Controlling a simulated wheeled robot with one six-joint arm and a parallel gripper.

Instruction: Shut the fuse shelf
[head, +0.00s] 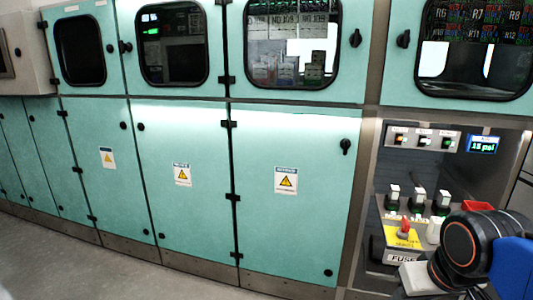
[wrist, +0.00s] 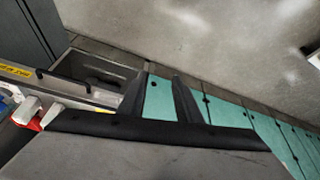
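The fuse shelf (head: 400,258) is low in the open bay at the right of the head view, its front label reading FUSE partly visible. It appears pulled out. A red knob (head: 405,226) and a yellow plate (head: 402,238) are just above the label. In the wrist view the grey shelf with a black bar handle (wrist: 88,90) lies left of my gripper (wrist: 161,76). My two dark fingers stand apart with nothing between them, and they appear clear of the handle. My arm hides the shelf's right part in the head view.
Shut teal cabinet doors (head: 290,230) line the left. The grey floor (head: 50,265) in front is clear.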

